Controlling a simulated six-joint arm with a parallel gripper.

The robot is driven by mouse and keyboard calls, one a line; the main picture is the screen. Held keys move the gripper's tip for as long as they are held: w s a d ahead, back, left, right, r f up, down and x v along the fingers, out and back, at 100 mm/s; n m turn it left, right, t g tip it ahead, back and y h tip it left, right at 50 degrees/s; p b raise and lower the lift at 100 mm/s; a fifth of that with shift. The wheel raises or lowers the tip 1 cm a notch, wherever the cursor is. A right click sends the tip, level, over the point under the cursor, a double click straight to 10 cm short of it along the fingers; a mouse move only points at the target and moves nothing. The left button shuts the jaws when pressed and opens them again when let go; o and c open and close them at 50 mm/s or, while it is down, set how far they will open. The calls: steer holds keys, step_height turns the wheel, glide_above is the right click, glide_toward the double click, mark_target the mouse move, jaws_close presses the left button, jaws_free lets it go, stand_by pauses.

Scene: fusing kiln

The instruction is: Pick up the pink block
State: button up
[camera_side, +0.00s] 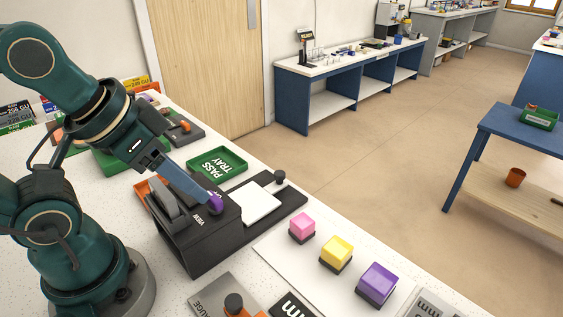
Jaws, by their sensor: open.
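The pink block (302,226) sits upright on a small dark base at the far end of a white sheet, in a row with a yellow block (336,251) and a purple block (377,282). My gripper (207,198) is at the left of the pink block, over the black device. It is open and clear of the blocks. A rounded purple piece shows at its tip; I cannot tell what it belongs to. The jaws show almost edge-on, so the gap between them is hidden.
The black device (200,238) with a white plate (258,206) stands between my arm and the blocks. A green tray (219,165) lies behind it. A gauge block with an orange part (240,311) is in front. The white sheet (282,247) is clear around the blocks.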

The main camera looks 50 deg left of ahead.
steer(key=o, duration=0.5)
steer(key=shift+c, duration=0.2)
steer(key=shift+w+r, duration=0.1)
steer(key=shift+r, duration=0.2)
steer(key=w+r, duration=0.4)
steer(key=w, duration=0.1)
steer(key=g, duration=0.4)
glide_above(303, 220)
steer(key=a, duration=0.2)
step_height(303, 220, down, 8)
steer(key=shift+m+g, duration=0.4)
steer(key=shift+g, duration=0.4)
steer(key=f, duration=0.2)
steer(key=d+f, duration=0.1)
steer(key=f, duration=0.1)
steer(key=d+f, duration=0.1)
steer(key=f, duration=0.1)
steer(key=shift+f, duration=2.55)
